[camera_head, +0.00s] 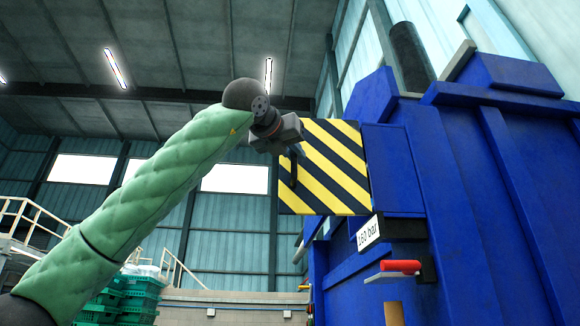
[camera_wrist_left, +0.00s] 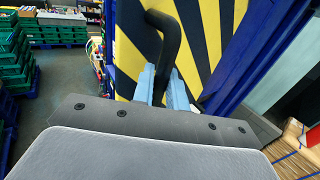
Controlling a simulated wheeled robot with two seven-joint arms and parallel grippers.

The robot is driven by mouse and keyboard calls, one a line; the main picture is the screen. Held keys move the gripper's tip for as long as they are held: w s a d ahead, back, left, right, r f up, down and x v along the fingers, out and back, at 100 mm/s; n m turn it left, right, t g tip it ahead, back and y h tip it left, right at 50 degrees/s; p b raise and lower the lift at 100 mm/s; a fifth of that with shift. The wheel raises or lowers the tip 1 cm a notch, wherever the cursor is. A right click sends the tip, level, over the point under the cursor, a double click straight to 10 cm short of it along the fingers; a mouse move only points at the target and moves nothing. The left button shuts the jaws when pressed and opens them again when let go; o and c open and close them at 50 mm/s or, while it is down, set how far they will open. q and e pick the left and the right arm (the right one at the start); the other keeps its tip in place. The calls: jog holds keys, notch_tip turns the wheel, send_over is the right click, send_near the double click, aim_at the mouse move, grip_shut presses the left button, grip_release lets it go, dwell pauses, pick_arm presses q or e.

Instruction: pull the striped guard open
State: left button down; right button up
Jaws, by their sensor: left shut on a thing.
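The striped guard (camera_head: 335,170) is a yellow and black panel on the front of a blue machine, in the head view. It stands out from the machine's blue side. Its stripes also fill the upper middle of the left wrist view (camera_wrist_left: 205,35). A black bar handle (camera_wrist_left: 165,35) stands on the guard. My left gripper (camera_wrist_left: 162,85) has its two light blue fingers on either side of the handle's lower part, shut on it. In the head view my left gripper (camera_head: 294,152) is at the guard's left edge, partly covering it. My right gripper is in neither view.
The blue machine (camera_head: 460,180) fills the right side, with a "160 bar" sign (camera_head: 368,233) and a red-handled lever (camera_head: 400,267) below the guard. Green crates (camera_head: 120,297) are stacked at lower left. The space left of the guard is open, apart from my arm.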

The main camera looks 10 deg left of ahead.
pick_arm(q)
jog(key=shift+s+d, duration=0.2)
jog(key=shift+s, duration=0.1)
jog(key=c, duration=1.8)
grip_release()
jog(key=o, duration=0.3)
jog(key=shift+d, duration=0.2)
jog(key=shift+a, duration=0.2)
jog(key=shift+b+v, duration=0.6)
jog(key=shift+v, duration=3.2)
jog(key=shift+d, duration=0.1)
